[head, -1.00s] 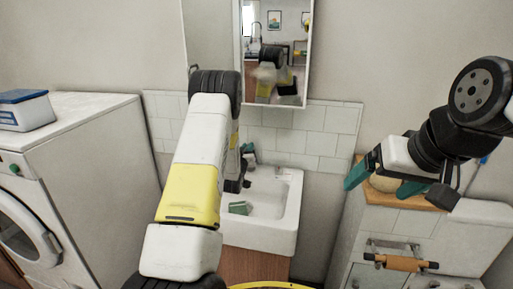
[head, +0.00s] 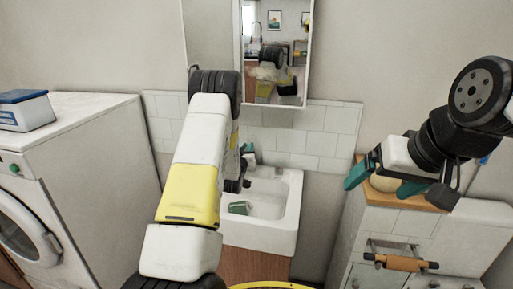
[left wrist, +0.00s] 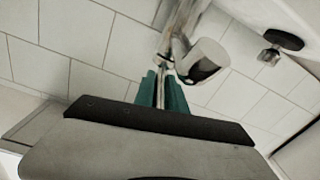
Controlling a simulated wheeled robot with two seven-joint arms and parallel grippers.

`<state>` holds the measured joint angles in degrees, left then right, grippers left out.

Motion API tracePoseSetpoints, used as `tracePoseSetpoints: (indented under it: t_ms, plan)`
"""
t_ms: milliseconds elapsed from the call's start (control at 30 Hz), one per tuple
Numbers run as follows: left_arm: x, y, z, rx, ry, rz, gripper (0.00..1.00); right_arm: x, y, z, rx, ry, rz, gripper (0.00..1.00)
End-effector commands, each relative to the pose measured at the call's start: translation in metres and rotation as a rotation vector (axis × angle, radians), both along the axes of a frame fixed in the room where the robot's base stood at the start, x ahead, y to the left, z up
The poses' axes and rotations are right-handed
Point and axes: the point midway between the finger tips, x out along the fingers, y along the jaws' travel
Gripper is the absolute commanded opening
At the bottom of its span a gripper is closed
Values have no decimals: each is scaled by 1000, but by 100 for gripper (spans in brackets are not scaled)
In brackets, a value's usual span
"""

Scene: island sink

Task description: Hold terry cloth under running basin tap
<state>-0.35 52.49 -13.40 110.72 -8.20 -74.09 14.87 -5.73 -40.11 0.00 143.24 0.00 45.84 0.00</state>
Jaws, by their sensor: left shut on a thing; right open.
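My left gripper (left wrist: 160,90) is shut in the left wrist view, its teal fingers closed on a thin pale strip (left wrist: 162,86). I cannot tell whether this strip is the terry cloth. In the head view my left arm mostly hides this gripper, beside the back of the white basin (head: 286,215). A pale cylinder with a shiny end (left wrist: 203,60), perhaps part of the tap, is just beyond the fingertips. I see no clear running water. My right gripper (head: 384,182) is open and empty over the wooden top at the right.
A small green object (head: 239,208) lies in the basin. A washing machine (head: 85,150) with a blue-lidded box (head: 25,110) stands at the left. A round pale object (head: 384,183) sits on the wooden top (head: 415,200). Tiles and a mirror (head: 275,60) are behind the basin.

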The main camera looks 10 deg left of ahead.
Motion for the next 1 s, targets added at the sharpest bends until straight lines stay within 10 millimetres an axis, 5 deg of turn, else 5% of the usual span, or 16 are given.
tracePoseSetpoints:
  t_ms: [967,1000]
  plan:
    - [3,0,5,3,108,0,0,0,0,0,0,0,0,89]
    - [3,0,5,3,108,0,22,0,0,0,0,0,0,89]
